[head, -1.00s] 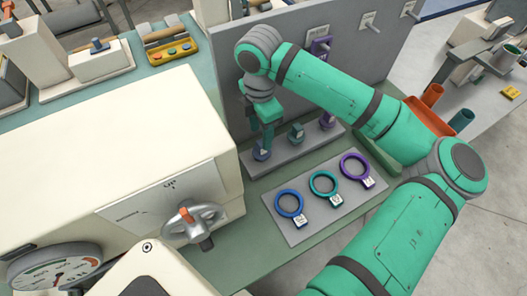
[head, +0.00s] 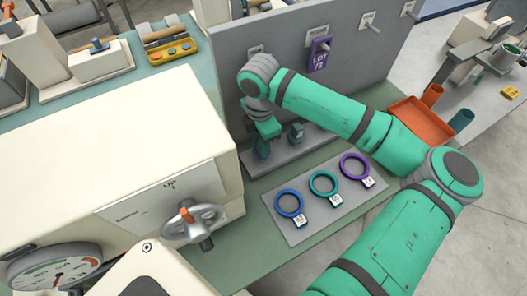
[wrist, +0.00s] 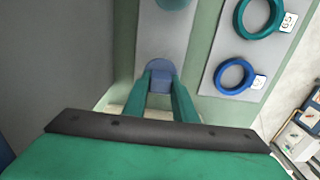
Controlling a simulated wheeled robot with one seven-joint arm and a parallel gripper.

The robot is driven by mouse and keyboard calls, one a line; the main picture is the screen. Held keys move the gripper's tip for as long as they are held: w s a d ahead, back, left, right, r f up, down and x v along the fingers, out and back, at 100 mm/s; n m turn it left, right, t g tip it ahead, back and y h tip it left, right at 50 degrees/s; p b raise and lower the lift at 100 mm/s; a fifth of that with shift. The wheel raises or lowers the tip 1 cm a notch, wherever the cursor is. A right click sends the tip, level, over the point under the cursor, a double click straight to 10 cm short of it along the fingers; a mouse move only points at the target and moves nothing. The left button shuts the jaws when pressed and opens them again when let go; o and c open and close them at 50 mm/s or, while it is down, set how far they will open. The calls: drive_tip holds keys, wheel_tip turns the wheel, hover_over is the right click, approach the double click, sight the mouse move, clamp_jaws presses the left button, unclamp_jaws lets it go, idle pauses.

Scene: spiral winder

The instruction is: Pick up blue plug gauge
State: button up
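The blue plug gauge (head: 262,153) stands in the grey rack (head: 285,160) at the foot of the grey panel, partly hidden by my gripper (head: 262,143) in the head view. In the wrist view the blue plug gauge (wrist: 161,75) shows at the ends of my gripper's (wrist: 161,85) two green fingers. The fingers are apart, one on each side of it, pointing down at it. I cannot tell whether they touch it. A teal plug gauge (head: 296,133) stands to its right in the rack. The purple gauge farther along is hidden by my arm.
Blue (head: 289,204), teal (head: 323,184) and purple (head: 355,168) rings lie on a grey plate in front of the rack. The cream machine housing (head: 130,150) is close on the left. The upright panel (head: 230,85) stands behind. An orange tray (head: 425,125) is at right.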

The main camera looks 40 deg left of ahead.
drive_tip(key=c, duration=0.4)
drive_tip(key=shift+c, duration=0.2)
